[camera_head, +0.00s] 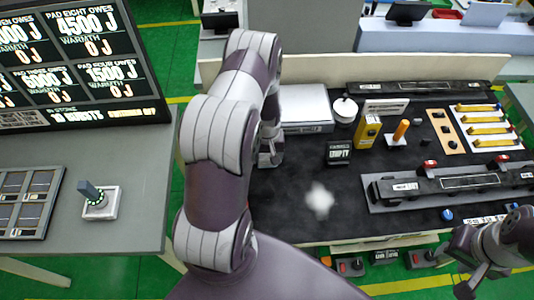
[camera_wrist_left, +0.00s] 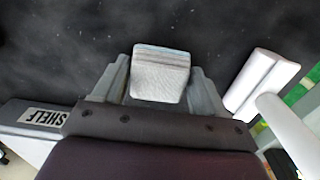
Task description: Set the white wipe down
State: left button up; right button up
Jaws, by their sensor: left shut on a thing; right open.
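The white wipe (camera_wrist_left: 160,75) is a small pale folded pad with a greyish striped edge. It sits between the fingers of my left gripper (camera_wrist_left: 160,82) in the left wrist view, with the dark worktop beyond it; whether it touches the worktop I cannot tell. In the head view my left gripper (camera_head: 270,153) is at the worktop's left side, partly hidden by my own arm, and the wipe is not discernible there. My right gripper (camera_head: 477,284) is open at the bottom right, in front of the worktop.
A fuzzy white patch (camera_head: 320,200) lies on the dark worktop (camera_head: 278,208). A black "EMPTY" box (camera_head: 339,152), a white-lidded pot (camera_head: 345,109), a yellow device (camera_head: 367,130) and a long grey tray (camera_head: 380,208) stand around it. A white block (camera_wrist_left: 262,82) lies right of my left gripper.

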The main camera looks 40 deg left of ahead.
aim_at(268, 156)
pick_arm(q)
jog(key=shift+f, duration=0.15)
jog(key=o, duration=1)
jog(key=shift+r, duration=0.3)
notch_tip(268, 156, up, 12)
jog(key=b, duration=0.3)
jog(key=s+d+r+m, duration=0.2)
jog(key=s+d, duration=0.1)
jog(key=d, duration=0.2)
jog(key=s+d+r+m+t, duration=0.1)
jog(key=s+d+r+m, duration=0.2)
jog(key=d, duration=0.1)
jog(key=s+d+r+m, duration=0.3)
jog(key=d, duration=0.2)
jog(key=shift+s+d+r, duration=0.25)
jog(key=shift+s+d, duration=0.05)
